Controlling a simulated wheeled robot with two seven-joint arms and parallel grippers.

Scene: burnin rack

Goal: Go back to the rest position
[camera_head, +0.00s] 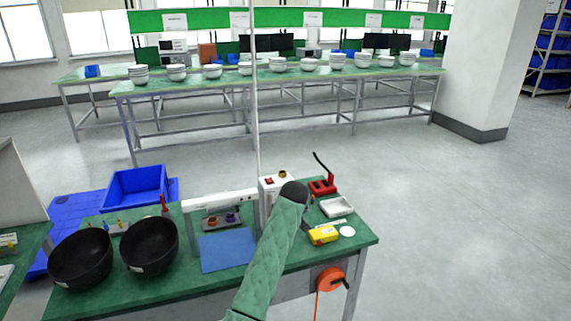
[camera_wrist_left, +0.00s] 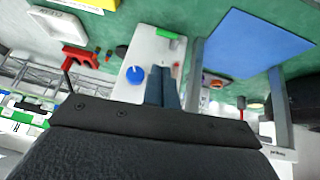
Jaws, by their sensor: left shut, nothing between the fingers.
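My left arm, in a green quilted sleeve, reaches up from the bottom of the head view over the green workbench (camera_head: 190,285). Its dark wrist end is over the bench beside a white box (camera_head: 268,182), and its fingers are hidden there. In the left wrist view my left gripper (camera_wrist_left: 163,72) is shut and empty, its two fingers together in front of the white box with a blue knob (camera_wrist_left: 134,75). I cannot tell the gap between the fingers and the box. My right gripper shows in neither view.
Two black bowls (camera_head: 82,262) (camera_head: 150,247), a blue mat (camera_head: 227,252) and a white frame (camera_head: 190,222) stand left of my arm. A red lever tool (camera_head: 323,187), white tray (camera_head: 337,206) and yellow device (camera_head: 322,235) lie right. Open floor (camera_head: 460,220) is beyond.

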